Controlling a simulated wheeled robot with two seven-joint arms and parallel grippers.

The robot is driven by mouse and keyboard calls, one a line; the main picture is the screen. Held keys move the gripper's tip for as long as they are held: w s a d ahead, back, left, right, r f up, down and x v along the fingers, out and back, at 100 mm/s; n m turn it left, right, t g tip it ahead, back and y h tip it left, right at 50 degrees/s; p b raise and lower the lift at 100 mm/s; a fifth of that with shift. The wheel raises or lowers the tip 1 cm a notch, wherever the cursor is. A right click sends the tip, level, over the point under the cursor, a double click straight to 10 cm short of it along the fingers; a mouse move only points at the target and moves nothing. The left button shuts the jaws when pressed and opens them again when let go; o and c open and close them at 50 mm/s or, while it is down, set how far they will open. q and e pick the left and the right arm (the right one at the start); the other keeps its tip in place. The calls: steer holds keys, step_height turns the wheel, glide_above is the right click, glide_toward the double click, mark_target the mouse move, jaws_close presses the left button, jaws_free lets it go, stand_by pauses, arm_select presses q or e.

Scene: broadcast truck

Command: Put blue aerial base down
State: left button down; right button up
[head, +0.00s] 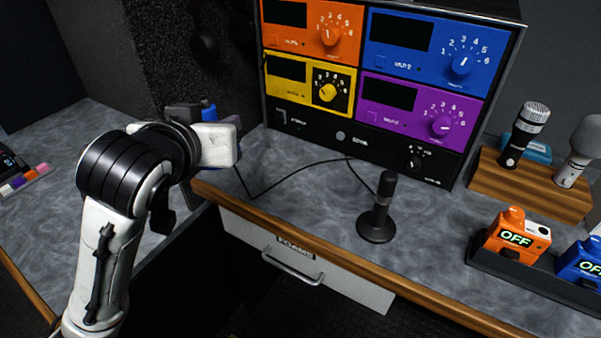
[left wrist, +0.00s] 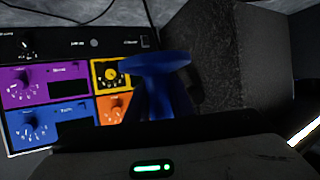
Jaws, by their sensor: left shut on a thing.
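The blue aerial base (left wrist: 160,64) is in my left gripper (left wrist: 166,98), with a wide flared top and a narrower body between the dark fingers in the left wrist view. In the head view only a small blue part (head: 208,109) shows behind my left gripper (head: 205,125), which hides the rest. The gripper is left of the rack unit, near the dark speckled wall panel. I cannot tell whether the base touches the desk. My right gripper is not in view.
A rack unit (head: 349,142) with orange, blue, yellow and purple panels stands on the grey desk (head: 300,187). Microphones in a wooden stand (head: 525,184) and an orange OFF pack (head: 516,238) are right.

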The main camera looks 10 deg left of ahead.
arm_select(q)
steer(key=w+a+f+n+g+y+b, duration=0.1)
steer(key=w+f+n+y, duration=0.3)
steer(key=w, duration=0.4)
steer(key=n+g+y+b, duration=0.1)
steer(key=y, duration=0.1)
glide_above(264, 173)
step_height(264, 173, down, 5)
step_height(264, 173, down, 4)
steer(key=shift+a+f, duration=0.1)
steer(key=shift+f, duration=0.05)
step_height(264, 173, down, 5)
steer(key=shift+r, duration=0.2)
steer(key=shift+f, duration=0.25)
